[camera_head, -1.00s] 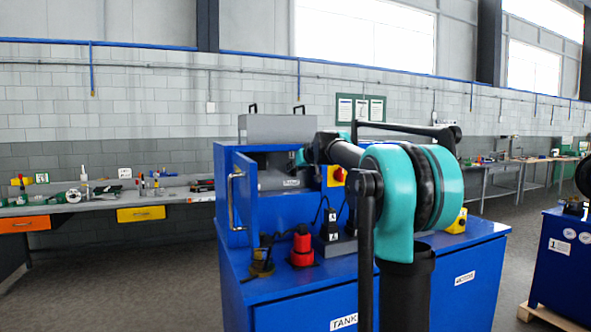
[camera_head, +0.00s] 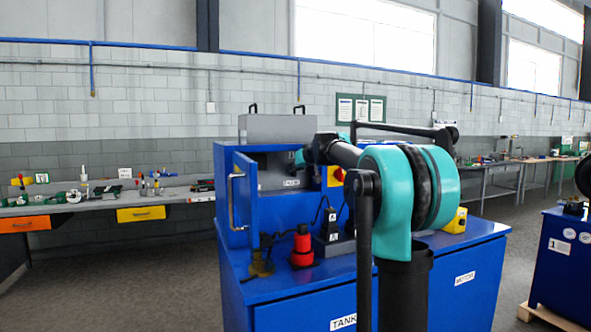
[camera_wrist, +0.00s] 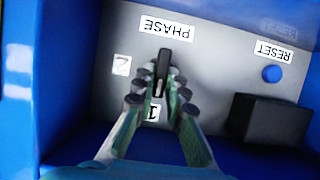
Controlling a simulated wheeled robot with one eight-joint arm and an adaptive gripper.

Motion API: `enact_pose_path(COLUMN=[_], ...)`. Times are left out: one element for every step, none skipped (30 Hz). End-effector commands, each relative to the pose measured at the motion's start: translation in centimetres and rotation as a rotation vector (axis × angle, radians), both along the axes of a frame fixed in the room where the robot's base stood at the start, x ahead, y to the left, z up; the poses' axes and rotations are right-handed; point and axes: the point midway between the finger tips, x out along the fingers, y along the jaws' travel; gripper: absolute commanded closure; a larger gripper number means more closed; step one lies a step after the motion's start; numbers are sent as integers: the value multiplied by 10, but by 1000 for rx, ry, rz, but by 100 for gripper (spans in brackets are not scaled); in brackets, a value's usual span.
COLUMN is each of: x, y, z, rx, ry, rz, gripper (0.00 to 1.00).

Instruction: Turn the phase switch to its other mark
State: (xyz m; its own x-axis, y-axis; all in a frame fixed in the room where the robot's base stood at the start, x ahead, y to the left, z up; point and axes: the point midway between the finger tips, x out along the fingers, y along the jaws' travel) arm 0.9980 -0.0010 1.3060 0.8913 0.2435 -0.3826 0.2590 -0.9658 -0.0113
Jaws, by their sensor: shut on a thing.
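The phase switch (camera_wrist: 163,68) is a black lever-like knob on a grey panel in the wrist view, below an upside-down PHASE label (camera_wrist: 166,28). My gripper (camera_wrist: 160,84) is shut on it, with fingers on both sides. A mark 2 (camera_wrist: 121,65) is on a label left of the knob. A mark 1 (camera_wrist: 152,113) is on a label by the knob's lower end, partly hidden by the fingers. The knob lies nearly upright in the picture, its lower end towards mark 1.
A blue RESET button (camera_wrist: 271,74) and a black block (camera_wrist: 265,120) are right of the knob. Blue housing walls (camera_wrist: 18,80) enclose the panel.

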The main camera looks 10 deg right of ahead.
Motion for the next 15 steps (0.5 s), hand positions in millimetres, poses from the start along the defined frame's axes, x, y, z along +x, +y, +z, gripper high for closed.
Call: enact_pose_path(x=[0, 0, 0, 0, 0, 0, 1, 1, 1, 1, 1, 1, 1, 1, 2], y=[-1, -1, -1, -1, -1, -1, -2, -2, -3, -3, -4, -4, -4, -4, -5], z=[0, 0, 0, 0, 0, 0, 0, 0, 0, 0, 0, 0, -1, -1, -1], rx=[9, 17, 30, 42, 55, 75, 93, 111, 140, 160, 184, 217, 242, 269, 307], ry=[2, 5, 8, 11, 15, 21, 25, 30, 37, 44, 49, 58, 65, 72, 81], rz=[-1, -1, -1, -1, -1, -1, -1, -1, -1, -2, -2, -2, -1, -1, -2], gripper=[100, 100, 100, 100, 100, 100, 100, 100, 100, 100, 100, 100, 100, 100, 100])
